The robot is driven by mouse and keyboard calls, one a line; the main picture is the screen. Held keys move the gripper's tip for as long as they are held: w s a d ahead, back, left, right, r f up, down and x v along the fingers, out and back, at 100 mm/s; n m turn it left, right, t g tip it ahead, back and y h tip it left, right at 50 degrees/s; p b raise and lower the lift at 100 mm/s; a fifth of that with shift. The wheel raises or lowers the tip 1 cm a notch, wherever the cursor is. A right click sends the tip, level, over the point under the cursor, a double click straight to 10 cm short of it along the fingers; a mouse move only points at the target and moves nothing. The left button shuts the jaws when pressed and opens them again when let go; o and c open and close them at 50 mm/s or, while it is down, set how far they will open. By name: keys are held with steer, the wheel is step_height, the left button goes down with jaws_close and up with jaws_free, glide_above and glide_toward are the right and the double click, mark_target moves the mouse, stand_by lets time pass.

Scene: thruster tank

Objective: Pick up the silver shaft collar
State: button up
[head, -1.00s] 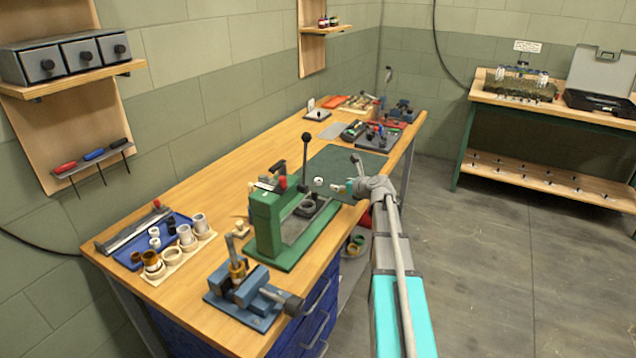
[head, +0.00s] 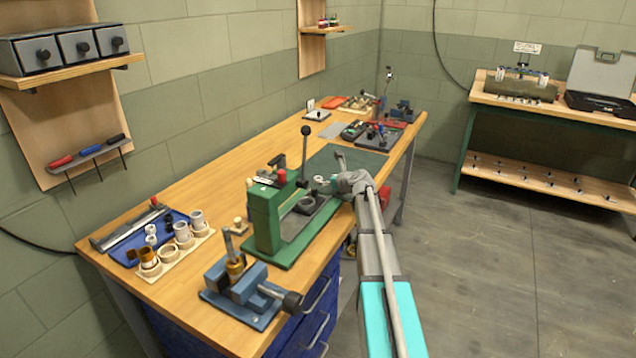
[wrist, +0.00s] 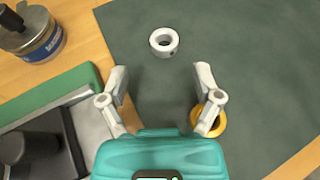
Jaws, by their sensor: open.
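The silver shaft collar (wrist: 164,42) lies flat on the dark green mat in the wrist view, with its round hole facing up. My gripper (wrist: 161,78) is open and empty. Its fingertips are spread on either side, and the collar lies beyond them, near the middle of the gap. In the head view my gripper (head: 333,182) is over the near part of the mat, just right of the green press. I cannot surely make out the collar there.
A brass-yellow ring (wrist: 221,124) lies on the mat, partly behind my right finger. A labelled jar (wrist: 37,36) stands at upper left on the wood. The green press (head: 264,222) stands close to my gripper.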

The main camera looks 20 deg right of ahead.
mark_target(316, 179)
steer(key=shift+w, duration=0.1)
steer(key=x, duration=0.1)
steer(key=b+x, duration=0.2)
steer(key=x, duration=0.1)
steer(key=shift+d+f, duration=0.25)
steer(key=shift+d, duration=0.1)
steer(key=shift+w+a+f, duration=0.1)
steer(key=shift+w+a, duration=0.05)
steer(key=shift+w, duration=0.3)
steer(key=shift+c, duration=0.2)
steer(key=c, duration=1)
